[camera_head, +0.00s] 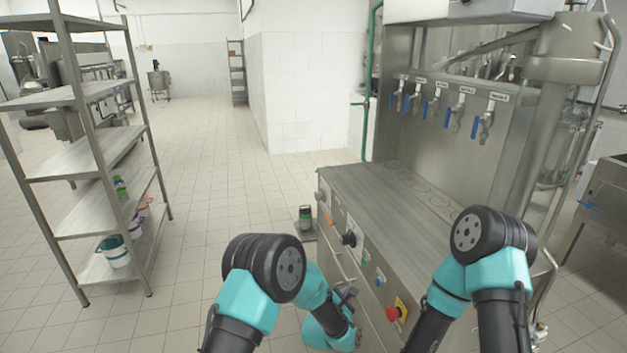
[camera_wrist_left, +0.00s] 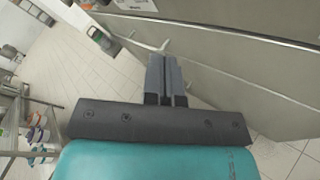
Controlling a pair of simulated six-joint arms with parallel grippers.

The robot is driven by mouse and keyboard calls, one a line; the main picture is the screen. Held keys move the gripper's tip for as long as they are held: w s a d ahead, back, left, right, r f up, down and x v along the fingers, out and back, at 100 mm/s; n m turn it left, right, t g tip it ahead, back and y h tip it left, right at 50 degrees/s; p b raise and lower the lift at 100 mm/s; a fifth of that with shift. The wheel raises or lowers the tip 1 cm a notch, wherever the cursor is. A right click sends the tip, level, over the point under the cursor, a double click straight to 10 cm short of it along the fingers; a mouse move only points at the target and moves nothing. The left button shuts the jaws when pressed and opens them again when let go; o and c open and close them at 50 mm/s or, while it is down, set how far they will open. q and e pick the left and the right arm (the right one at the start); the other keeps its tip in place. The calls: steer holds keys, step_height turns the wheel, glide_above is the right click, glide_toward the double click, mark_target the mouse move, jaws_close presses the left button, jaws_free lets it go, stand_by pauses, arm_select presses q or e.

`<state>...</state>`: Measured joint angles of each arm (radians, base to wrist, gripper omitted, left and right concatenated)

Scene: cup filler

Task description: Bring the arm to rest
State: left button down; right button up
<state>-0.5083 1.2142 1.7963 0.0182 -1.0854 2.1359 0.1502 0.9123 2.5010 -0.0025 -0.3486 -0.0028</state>
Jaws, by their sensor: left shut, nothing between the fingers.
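My left arm comes up from the bottom of the head view, its elbow raised and its forearm pointing down. My left gripper (camera_head: 347,293) hangs beside the front panel of the steel filling machine (camera_head: 372,178). In the left wrist view the gripper's two grey fingers (camera_wrist_left: 166,62) lie together, shut and empty. A gap of floor shows around them, with the machine's side to the right. My right arm stands bent at the right of the head view; its gripper is out of view.
The machine's front carries knobs and a red emergency button (camera_head: 392,314). Blue-handled taps (camera_head: 433,108) line its back. A dark cup-like item (camera_head: 305,217) stands near its far end. A metal shelf (camera_head: 100,150) with containers stands left. Tiled floor between is clear.

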arm_select(q)
steer(key=s+a+f+m+g+y, duration=0.1)
steer(key=s+a+f+m+g, duration=0.2)
steer(key=a, duration=0.5)
steer(key=s+a+f+m+g+y, duration=0.1)
steer(key=s+a+f+m+y, duration=0.2)
steer(key=a, duration=0.4)
steer(key=s+a+f+m+g, duration=0.25)
steer(key=s+a+f, duration=0.2)
steer(key=a, duration=0.35)
steer(key=s+a+f+m+g, duration=0.1)
steer(key=s+a+m+g, duration=0.2)
steer(key=s, duration=0.7)
steer(key=s+a+f+m+g+y, duration=0.1)
steer(key=s+a+m+g, duration=0.2)
steer(key=s+a+m, duration=0.5)
steer(key=s+a, duration=0.3)
steer(key=a, duration=0.1)
steer(key=shift+s+f, duration=0.2)
steer(key=shift+f, duration=0.05)
